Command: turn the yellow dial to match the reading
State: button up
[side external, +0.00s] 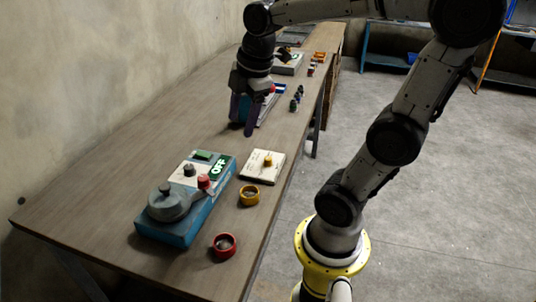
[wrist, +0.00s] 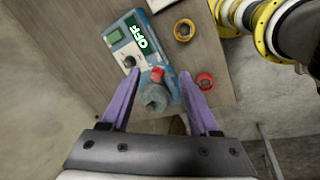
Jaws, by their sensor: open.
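A small yellow dial (side external: 268,161) stands up from a flat white panel (side external: 258,172) on the table, in the side view. The panel lies to the right of a blue box with a green display reading "OFF" (side external: 219,167). In the wrist view only an edge of a white panel (wrist: 160,4) shows at the top, and the yellow dial is out of frame. My gripper (side external: 242,126) is open and empty, pointing down, above the table and farther back than the dial. In the wrist view its purple fingers (wrist: 160,74) are spread apart, with the blue box beyond them.
The blue box carries a red knob (side external: 204,182), a black knob (side external: 189,170) and a grey round part (side external: 167,203). A yellow ring (side external: 249,195) and a red ring (side external: 224,245) lie near the table's right edge. More devices stand farther back. The left side of the table is clear.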

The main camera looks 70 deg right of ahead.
jog(key=w+d+f+g, duration=0.15)
jog(key=d+f, duration=0.25)
jog(key=d, duration=0.7)
jog(key=m+g+y, duration=0.1)
jog(key=m+g, duration=0.1)
send_near(268, 157)
notch_tip(268, 157, down, 9)
jog(key=shift+s+r, duration=0.1)
jog(key=shift+s, duration=0.05)
jog(key=shift+c, duration=0.2)
grip_shut()
